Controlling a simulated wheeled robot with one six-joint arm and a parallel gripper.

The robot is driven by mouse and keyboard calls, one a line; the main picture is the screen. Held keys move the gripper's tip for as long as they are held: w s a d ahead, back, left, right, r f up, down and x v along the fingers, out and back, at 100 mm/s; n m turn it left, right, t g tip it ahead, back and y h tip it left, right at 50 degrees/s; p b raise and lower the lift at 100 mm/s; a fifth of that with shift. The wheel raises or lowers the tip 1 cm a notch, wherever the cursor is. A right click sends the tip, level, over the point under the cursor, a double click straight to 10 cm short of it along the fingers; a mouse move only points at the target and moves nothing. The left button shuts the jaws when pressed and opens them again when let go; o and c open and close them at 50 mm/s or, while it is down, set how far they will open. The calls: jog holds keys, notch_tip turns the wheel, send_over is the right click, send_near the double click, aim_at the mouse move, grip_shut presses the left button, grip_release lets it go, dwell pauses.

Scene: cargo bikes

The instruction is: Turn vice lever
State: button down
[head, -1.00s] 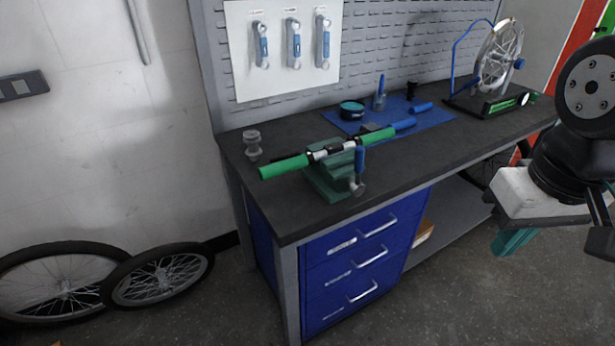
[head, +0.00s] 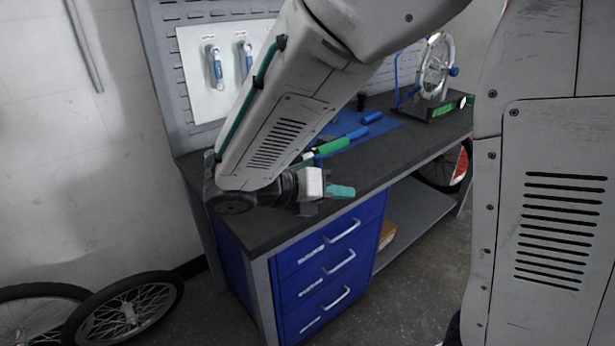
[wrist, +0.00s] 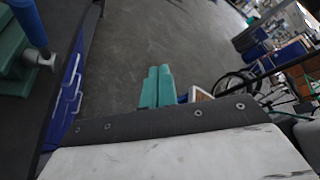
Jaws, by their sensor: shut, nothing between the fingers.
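The green vice (wrist: 12,48) shows at the left edge of the wrist view. Its blue lever (wrist: 27,20) is beside it, with a grey metal end (wrist: 46,60). In the head view my arm hides the vice and lever. A green-gripped bar (head: 333,147) pokes out behind my arm. My gripper (head: 342,191) is at the bench's front edge, above the drawers, teal fingers pointing right. In the wrist view the fingers (wrist: 157,86) are together and empty, apart from the lever, which is to their left.
The dark workbench top (head: 390,150) carries a blue mat (head: 385,128) and a wheel stand (head: 437,105). Blue drawers (head: 325,265) with handles are below my gripper. Bike wheels (head: 125,310) lean at the lower left. Open floor (wrist: 190,40) lies beyond the fingers.

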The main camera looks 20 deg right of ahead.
jog(key=w+a+f+n+t+h, duration=0.1)
jog(key=w+a+f+n+t, duration=0.2)
jog(key=w+a+n+t, duration=0.25)
jog(key=w+a+f+n+t+h, duration=0.1)
jog(key=w+a+f+n+t, duration=0.2)
jog(key=a+n, duration=0.5)
jog(key=w+d, duration=0.2)
jog(key=d, duration=0.4)
jog(key=w+d+n, duration=0.1)
jog(key=w+d, duration=0.2)
jog(key=d, duration=0.3)
jog(key=shift+w+d+r+t, duration=0.3)
jog(key=shift+d+r+t, duration=0.05)
jog(key=shift+r, duration=0.1)
jog(key=shift+a+n, duration=0.1)
jog(key=shift+n, duration=0.15)
